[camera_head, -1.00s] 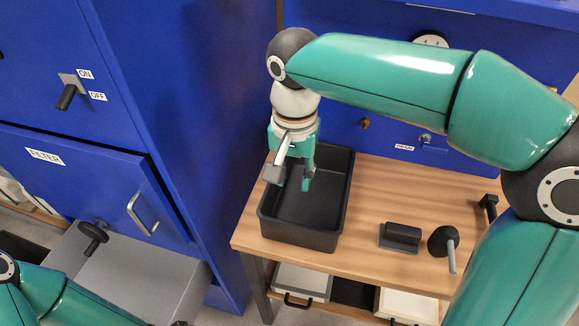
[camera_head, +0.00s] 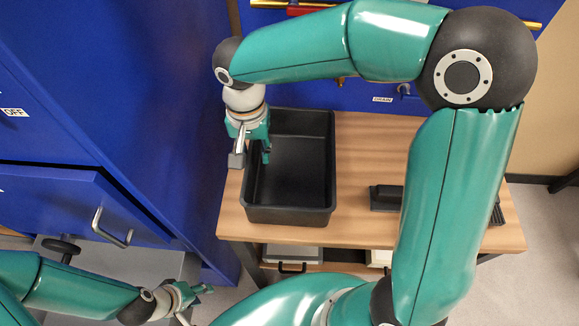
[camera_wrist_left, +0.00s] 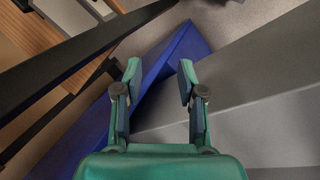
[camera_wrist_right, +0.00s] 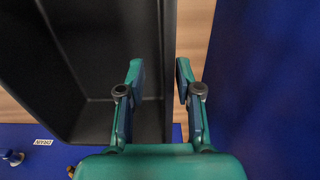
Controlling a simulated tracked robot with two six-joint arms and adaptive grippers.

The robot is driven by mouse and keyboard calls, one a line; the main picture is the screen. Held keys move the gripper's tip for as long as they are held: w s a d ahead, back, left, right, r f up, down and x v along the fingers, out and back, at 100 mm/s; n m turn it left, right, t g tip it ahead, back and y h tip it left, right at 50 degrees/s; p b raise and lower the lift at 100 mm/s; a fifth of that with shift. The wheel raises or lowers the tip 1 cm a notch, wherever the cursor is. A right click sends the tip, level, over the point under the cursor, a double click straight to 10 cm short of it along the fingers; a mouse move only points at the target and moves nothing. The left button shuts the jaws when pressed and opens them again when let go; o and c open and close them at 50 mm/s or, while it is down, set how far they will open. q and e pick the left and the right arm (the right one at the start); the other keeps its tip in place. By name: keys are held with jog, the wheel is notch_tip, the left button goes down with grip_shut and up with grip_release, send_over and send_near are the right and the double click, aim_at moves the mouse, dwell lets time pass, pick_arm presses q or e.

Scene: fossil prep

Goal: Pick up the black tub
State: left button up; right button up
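The black tub (camera_head: 300,180) is an open rectangular container standing on the wooden bench. My right gripper (camera_head: 252,157) is at the tub's left wall in the head view, one finger outside it and the other over the inside. In the right wrist view the fingers (camera_wrist_right: 157,70) are spread, with the tub's wall (camera_wrist_right: 165,60) between them; I see gaps and no grip. My left gripper (camera_head: 197,303) is low at the left, away from the tub. Its fingers (camera_wrist_left: 158,75) are open and empty in the left wrist view.
The wooden bench top (camera_head: 365,150) has bare room right of the tub. A black block (camera_head: 385,198) is partly hidden behind my right arm. A blue cabinet (camera_head: 150,90) rises close to the tub's left. A grey tray (camera_head: 292,256) is on the lower shelf.

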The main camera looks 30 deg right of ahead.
aim_at(254, 166)
jog(key=shift+w+a+f+p, duration=0.15)
jog(key=shift+f+p, duration=0.1)
jog(key=shift+f, duration=1.35)
jog(key=shift+w+a+f+p, duration=0.1)
jog(key=shift+w+f+p, duration=0.1)
jog(key=shift+f, duration=1.35)
grip_shut()
jog(key=shift+r, duration=0.1)
